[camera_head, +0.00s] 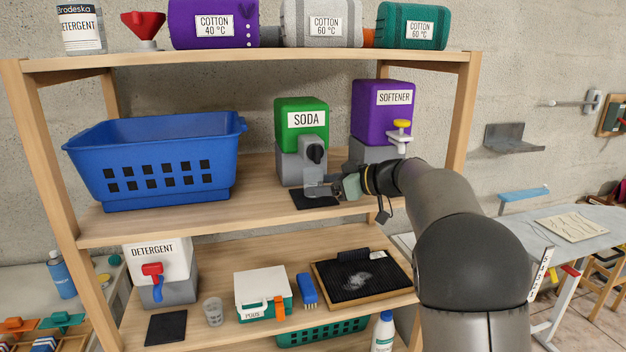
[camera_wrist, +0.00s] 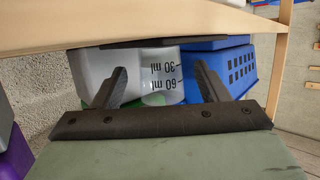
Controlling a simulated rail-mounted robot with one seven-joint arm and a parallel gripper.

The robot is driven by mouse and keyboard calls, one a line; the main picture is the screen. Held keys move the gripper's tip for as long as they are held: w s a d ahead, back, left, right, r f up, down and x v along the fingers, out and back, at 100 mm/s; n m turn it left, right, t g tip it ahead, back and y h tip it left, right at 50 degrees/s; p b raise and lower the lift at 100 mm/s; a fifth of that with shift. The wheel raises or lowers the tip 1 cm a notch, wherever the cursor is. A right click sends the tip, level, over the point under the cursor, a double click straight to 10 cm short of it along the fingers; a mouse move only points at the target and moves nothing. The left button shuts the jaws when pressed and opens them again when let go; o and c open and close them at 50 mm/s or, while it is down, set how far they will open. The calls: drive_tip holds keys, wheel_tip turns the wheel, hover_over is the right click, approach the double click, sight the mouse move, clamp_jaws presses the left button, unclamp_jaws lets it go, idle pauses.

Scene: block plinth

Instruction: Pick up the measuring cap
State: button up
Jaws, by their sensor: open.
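The measuring cap (camera_wrist: 166,72) is a see-through cup with 30 ml and 60 ml marks, seen between my fingers in the wrist view, whose picture is upside down. In the head view the cap (camera_head: 316,189) is small and partly covered, over the black mat (camera_head: 316,201) below the soda dispenser (camera_head: 302,130). My gripper (camera_head: 338,188) reaches in from the right at its level. Its two fingers (camera_wrist: 160,88) are apart, one on each side of the cap. I cannot tell whether they touch it.
A blue basket (camera_head: 155,170) stands left on the same shelf (camera_head: 255,200). The purple softener dispenser (camera_head: 382,110), with a tap, stands close behind my wrist. Another clear cup (camera_head: 213,311) stands on the lower shelf beside a pods box (camera_head: 262,292). The upper shelf (camera_head: 240,60) lies overhead.

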sight(310, 185)
drive_tip(key=p+x, duration=0.3)
drive_tip(key=x, duration=0.1)
drive_tip(key=shift+a, duration=0.15)
drive_tip(key=shift+w+a+f, duration=0.2)
drive_tip(key=shift+w+a, duration=0.05)
drive_tip(key=shift+a, duration=0.15)
drive_tip(key=c, duration=1.1)
drive_tip(key=shift+c, duration=0.2)
drive_tip(key=shift+r+b, duration=0.1)
drive_tip(key=shift+b, duration=0.55)
